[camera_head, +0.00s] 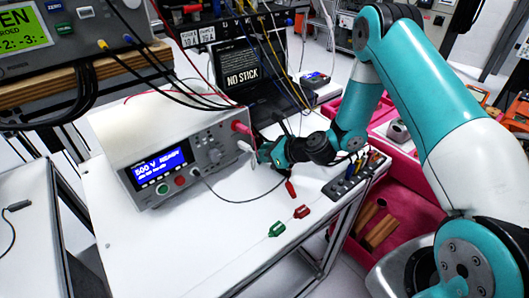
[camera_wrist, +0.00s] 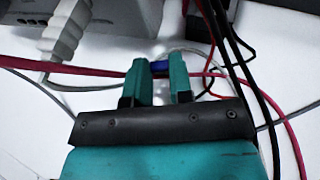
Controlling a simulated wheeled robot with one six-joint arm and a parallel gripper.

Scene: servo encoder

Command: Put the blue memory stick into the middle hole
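My gripper (camera_head: 268,153) is low over the table, beside the right end of the white tester. In the wrist view its two teal fingers (camera_wrist: 160,84) stand a little apart with a small blue piece (camera_wrist: 160,67) between their tips. This looks like the blue memory stick, gripped by both fingers. Most of it is hidden by the fingers, and it does not show in the head view. A dark holder strip (camera_head: 345,186) with several small coloured pieces lies at the table's right edge. I cannot make out the middle hole in either view.
The white tester (camera_head: 155,150) stands left of my gripper, with a white plug (camera_head: 244,146) and cables close by. A laptop (camera_head: 243,75) reading "NO STICK" is behind. Red and green connectors (camera_head: 277,229) lie in front. The table's front left is clear.

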